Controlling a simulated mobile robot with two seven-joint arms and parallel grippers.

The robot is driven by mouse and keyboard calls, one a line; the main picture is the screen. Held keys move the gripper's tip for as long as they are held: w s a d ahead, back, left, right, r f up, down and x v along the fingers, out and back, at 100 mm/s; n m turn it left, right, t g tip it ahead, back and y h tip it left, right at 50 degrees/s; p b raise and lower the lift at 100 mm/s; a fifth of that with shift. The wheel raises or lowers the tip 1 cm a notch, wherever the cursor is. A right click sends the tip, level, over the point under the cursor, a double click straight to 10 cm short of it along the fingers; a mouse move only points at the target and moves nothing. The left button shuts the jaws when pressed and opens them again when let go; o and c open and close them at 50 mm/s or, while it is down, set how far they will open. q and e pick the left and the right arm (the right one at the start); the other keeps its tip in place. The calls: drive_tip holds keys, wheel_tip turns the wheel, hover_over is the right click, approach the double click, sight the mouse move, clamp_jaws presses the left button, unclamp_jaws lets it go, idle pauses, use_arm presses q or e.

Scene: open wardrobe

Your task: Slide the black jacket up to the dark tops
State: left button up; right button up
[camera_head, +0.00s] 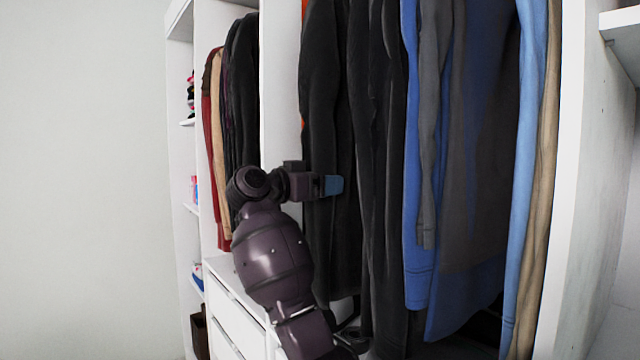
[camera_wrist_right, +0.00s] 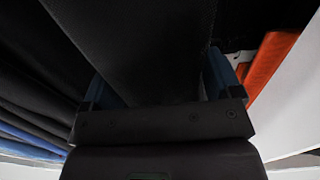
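A long black jacket (camera_head: 322,75) hangs near the left end of the middle wardrobe section. Dark tops (camera_head: 385,130) hang close beside it on its right. My right gripper (camera_head: 333,185) is in front of the black jacket at mid-height, its blue fingertips against the dark cloth. In the right wrist view, the two blue fingers of my right gripper (camera_wrist_right: 162,82) stand wide apart, with black cloth (camera_wrist_right: 150,40) between them. Whether the fingers press on the cloth is hard to see. My left gripper is not in view.
An orange garment (camera_wrist_right: 268,62) hangs beside the black cloth, near a white panel. Blue tops (camera_head: 478,150) hang further right. Another section at left holds red, tan and dark clothes (camera_head: 240,90). White drawers (camera_head: 232,320) stand below. A white divider (camera_head: 280,110) separates the sections.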

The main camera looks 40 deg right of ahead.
drive_tip(key=c, duration=0.5)
drive_tip(key=shift+o, duration=0.2)
drive_tip(key=shift+s, duration=0.1)
drive_tip(key=shift+s+a, duration=0.1)
drive_tip(key=shift+s, duration=0.55)
drive_tip(key=o, duration=1.2)
drive_tip(key=shift+s, duration=0.1)
drive_tip(key=shift+o, duration=0.2)
drive_tip(key=w+a, duration=0.1)
drive_tip(key=a, duration=0.9)
drive_tip(key=shift+w+a+b, duration=0.15)
drive_tip(key=shift+a+b, duration=0.25)
drive_tip(key=shift+b, duration=0.05)
